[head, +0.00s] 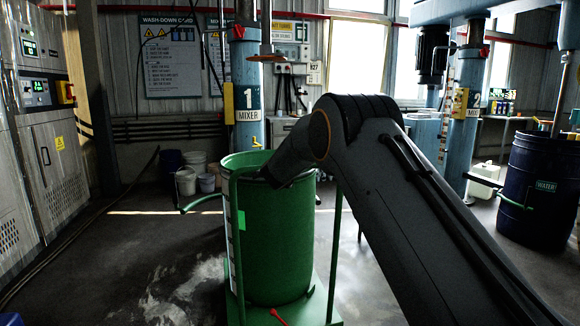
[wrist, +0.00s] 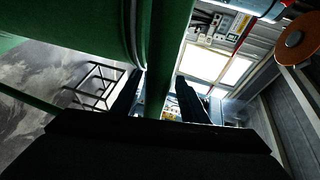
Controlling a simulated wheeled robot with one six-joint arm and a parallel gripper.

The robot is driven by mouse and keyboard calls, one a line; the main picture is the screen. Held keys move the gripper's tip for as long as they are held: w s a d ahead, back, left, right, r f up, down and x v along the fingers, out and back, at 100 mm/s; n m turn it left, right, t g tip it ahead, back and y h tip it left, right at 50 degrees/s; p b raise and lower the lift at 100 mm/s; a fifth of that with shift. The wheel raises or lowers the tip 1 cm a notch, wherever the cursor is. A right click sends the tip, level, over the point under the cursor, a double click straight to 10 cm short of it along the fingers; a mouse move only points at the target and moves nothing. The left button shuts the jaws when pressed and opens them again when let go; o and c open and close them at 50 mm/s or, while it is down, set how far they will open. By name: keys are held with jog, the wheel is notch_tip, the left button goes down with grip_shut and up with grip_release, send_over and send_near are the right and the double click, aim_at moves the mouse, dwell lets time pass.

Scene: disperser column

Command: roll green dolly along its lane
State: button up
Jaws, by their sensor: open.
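The green dolly (head: 322,312) stands on the floor, low in the middle of the head view, with green posts rising beside a large open green drum (head: 283,235). A red lever shows at its base. My arm reaches from the lower right to the drum's upper edge, and the gripper itself is hidden there. In the wrist view my gripper (wrist: 158,80) is open, with its two dark fingers on either side of a green bar (wrist: 170,50). I cannot tell whether either finger touches the bar. The curved green drum wall (wrist: 90,35) is close at the left.
The blue column marked 1 MIXER (head: 247,95) stands behind the drum. A dark blue WATER drum (head: 540,190) is at the right. Grey cabinets (head: 45,150) line the left. Buckets (head: 187,181) sit behind. The floor (head: 130,250) left of the dolly is open, with pale powder.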

jog(key=shift+s+a+r, duration=0.1)
jog(key=shift+s+r, duration=0.05)
jog(key=shift+s, duration=0.65)
jog(key=shift+s+a+r, duration=0.1)
jog(key=shift+s+r, duration=0.1)
jog(key=shift+s, duration=0.6)
jog(key=shift+s+a+r, duration=0.1)
jog(key=shift+s+r, duration=0.05)
jog(key=shift+s, duration=0.65)
jog(key=s+d+f+n+g+p, duration=0.2)
jog(key=s+d+n+g, duration=0.3)
jog(key=s, duration=1.5)
jog(key=s+d+f+n+g+y+p, duration=0.1)
jog(key=s+d+f+n+g+p, duration=0.2)
jog(key=s, duration=1.8)
jog(key=s+d+f+n+g+p, duration=0.3)
jog(key=s+d+n+g+p, duration=0.2)
jog(key=s+d, duration=0.9)
jog(key=s+n+g, duration=0.3)
jog(key=s+n, duration=0.2)
jog(key=s, duration=0.2)
jog(key=shift+d+y, duration=0.3)
jog(key=shift+d, duration=0.1)
jog(key=shift+w, duration=0.1)
